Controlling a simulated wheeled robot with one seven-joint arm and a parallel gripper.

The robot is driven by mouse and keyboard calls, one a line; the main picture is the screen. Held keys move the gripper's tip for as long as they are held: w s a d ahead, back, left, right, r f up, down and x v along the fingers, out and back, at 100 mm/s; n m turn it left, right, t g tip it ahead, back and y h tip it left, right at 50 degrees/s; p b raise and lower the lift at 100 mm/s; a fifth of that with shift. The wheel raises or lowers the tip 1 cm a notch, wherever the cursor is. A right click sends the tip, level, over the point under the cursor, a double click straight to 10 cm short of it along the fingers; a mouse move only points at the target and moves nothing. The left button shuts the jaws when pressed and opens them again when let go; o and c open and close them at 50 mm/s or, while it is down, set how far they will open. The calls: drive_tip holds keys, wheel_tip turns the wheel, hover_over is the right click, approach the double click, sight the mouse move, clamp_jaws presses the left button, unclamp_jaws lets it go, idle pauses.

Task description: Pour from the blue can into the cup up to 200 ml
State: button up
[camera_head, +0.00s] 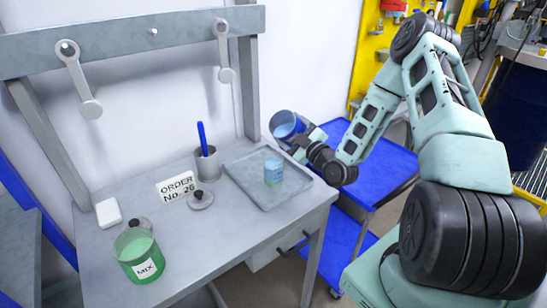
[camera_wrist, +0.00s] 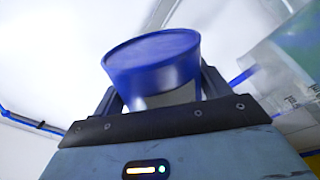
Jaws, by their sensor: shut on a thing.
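The blue can (camera_head: 283,124) is held by my gripper (camera_head: 301,138), tilted in the air above the tray's back right part. In the wrist view the blue can (camera_wrist: 150,62) sits between the two dark fingers, its round blue end toward the camera. The clear cup (camera_head: 273,173) stands upright on the grey tray (camera_head: 245,189), below and left of the can, with bluish contents. A clear vessel with markings (camera_wrist: 285,75), likely the cup, shows at the right of the wrist view. I cannot read its level. No stream shows.
A green MIX pot (camera_head: 139,258), a lid (camera_head: 200,199), an order sign (camera_head: 177,188) and a grey holder with a blue stick (camera_head: 207,163) stand on the table left of the tray. A blue cart (camera_head: 376,165) stands at the right.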

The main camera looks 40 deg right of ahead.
sight(292, 123)
drive_tip(key=shift+r+n+p, duration=0.4)
drive_tip(key=shift+r+n, duration=0.15)
drive_tip(key=shift+n, duration=0.55)
idle(1.7)
drive_tip(key=shift+f+m+b, duration=0.3)
drive_tip(key=shift+m, duration=0.1)
drive_tip(key=m, duration=0.2)
drive_tip(key=shift+m, duration=0.3)
drive_tip(key=d+f+m, duration=0.1)
drive_tip(key=m, duration=0.1)
drive_tip(key=d+f+m+h, duration=0.1)
drive_tip(key=m, duration=0.1)
drive_tip(key=shift+w+d+g+b, duration=0.15)
drive_tip(key=shift+w+g+b, duration=0.05)
drive_tip(key=shift+g+b, duration=0.2)
drive_tip(key=m, duration=0.1)
drive_tip(key=d+r+m+p, duration=0.1)
drive_tip(key=shift+w+m+g, duration=0.1)
drive_tip(key=shift+m+g, duration=0.2)
drive_tip(key=shift+w+d+f+m, duration=0.1)
drive_tip(key=shift+d+f+m, duration=0.35)
drive_tip(key=shift+f+m, duration=0.4)
drive_tip(key=shift+r, duration=0.15)
